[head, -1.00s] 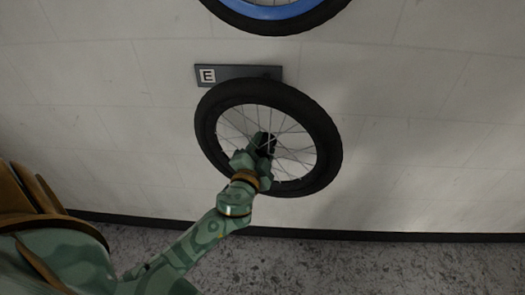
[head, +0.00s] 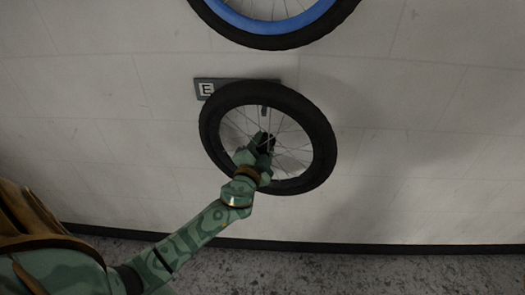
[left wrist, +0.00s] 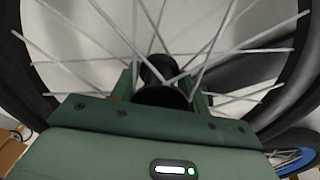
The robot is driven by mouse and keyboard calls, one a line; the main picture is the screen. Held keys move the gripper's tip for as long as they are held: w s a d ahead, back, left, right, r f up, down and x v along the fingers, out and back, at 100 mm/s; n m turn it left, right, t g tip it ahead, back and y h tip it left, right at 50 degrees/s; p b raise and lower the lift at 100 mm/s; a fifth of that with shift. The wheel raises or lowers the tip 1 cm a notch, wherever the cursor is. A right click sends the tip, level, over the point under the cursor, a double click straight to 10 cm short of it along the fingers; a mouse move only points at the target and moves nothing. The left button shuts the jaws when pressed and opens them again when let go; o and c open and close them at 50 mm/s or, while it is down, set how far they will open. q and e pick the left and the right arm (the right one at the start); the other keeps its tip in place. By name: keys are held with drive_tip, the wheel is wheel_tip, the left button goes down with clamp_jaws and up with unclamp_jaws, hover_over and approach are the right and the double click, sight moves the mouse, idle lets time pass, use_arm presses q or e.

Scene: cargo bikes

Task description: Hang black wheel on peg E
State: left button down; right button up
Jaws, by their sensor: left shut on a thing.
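The black wheel (head: 322,138), with a black tyre and thin silver spokes, is in front of the pale wall. My left gripper (head: 262,143) is shut on its hub; in the left wrist view the hub (left wrist: 160,96) sits between the fingers. The grey plate of peg E (head: 235,87), with a white letter tile, is on the wall, its lower edge partly covered by the tyre. A short dark peg (head: 264,111) shows through the spokes, above the hub. I cannot tell the gap between wheel and wall. My right gripper is not in view.
A blue-rimmed wheel (head: 275,38) is on the wall just above the plate, cut off by the top edge. The wall to the right of the black wheel is bare. A dark skirting (head: 400,247) and grey speckled floor (head: 400,275) lie below.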

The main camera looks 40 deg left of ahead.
use_arm(q)
drive_tip(key=shift+w+a+r, duration=0.1)
drive_tip(key=shift+w+a, duration=0.2)
drive_tip(key=shift+w, duration=0.2)
drive_tip(key=shift+w+a+f+b, duration=0.2)
drive_tip(key=shift+w+f+b, duration=0.1)
drive_tip(key=shift+f+b, duration=0.2)
drive_tip(key=shift+w+a+f+b, duration=0.15)
drive_tip(key=shift+w+f+b, duration=0.2)
drive_tip(key=shift+b, duration=0.25)
drive_tip(key=c, duration=0.7)
unclamp_jaws()
drive_tip(key=shift+s, duration=0.1)
drive_tip(key=shift+o, duration=0.2)
drive_tip(key=shift+f, duration=0.25)
drive_tip(key=v, duration=1.6)
drive_tip(key=shift+b, duration=0.4)
